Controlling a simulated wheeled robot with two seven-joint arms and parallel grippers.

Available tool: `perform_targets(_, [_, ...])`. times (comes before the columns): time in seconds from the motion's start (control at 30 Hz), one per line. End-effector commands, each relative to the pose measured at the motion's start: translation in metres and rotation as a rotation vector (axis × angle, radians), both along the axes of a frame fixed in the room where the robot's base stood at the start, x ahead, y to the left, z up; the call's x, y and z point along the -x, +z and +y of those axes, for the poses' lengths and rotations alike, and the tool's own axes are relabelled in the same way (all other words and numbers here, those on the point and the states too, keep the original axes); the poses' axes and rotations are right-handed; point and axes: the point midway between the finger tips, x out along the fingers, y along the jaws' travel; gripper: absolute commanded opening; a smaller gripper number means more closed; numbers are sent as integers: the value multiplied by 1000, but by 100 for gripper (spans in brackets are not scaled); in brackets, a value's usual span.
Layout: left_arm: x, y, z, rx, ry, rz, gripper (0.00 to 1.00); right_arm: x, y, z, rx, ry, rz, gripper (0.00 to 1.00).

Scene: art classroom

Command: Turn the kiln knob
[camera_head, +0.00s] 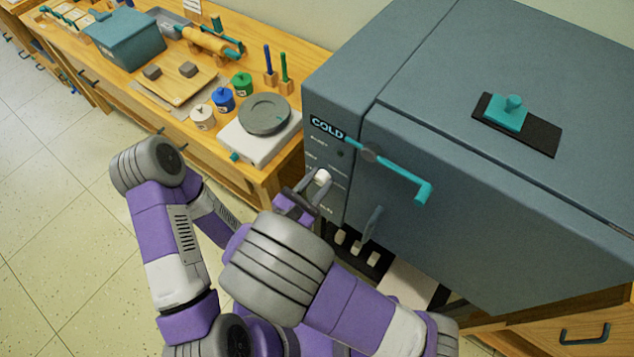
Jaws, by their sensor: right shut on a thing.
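The kiln (440,150) is a large grey-blue box at the right, with a "COLD" sign on its narrow front panel. The white kiln knob (322,176) sits on that panel below the sign, among small markings. My right gripper (309,190) is at the panel, shut on the knob, with the knob's pale end showing at its fingertips. My right wrist and forearm hide part of the gripper and the lower panel. My left arm is folded at the left, and its gripper is out of sight.
A teal door handle (402,172) sticks out beside the panel. A scale (262,140), paint jars and a teal bin (125,38) stand on the wooden table to the left. A teal-handled tool (507,115) lies on the kiln top. Floor at left is clear.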

Motion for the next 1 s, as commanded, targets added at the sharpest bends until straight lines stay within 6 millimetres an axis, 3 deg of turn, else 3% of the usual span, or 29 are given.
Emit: perform_targets(1.0, [0, -68, 0, 0, 0, 0, 0, 0, -2, 0, -697, 0, -505, 4])
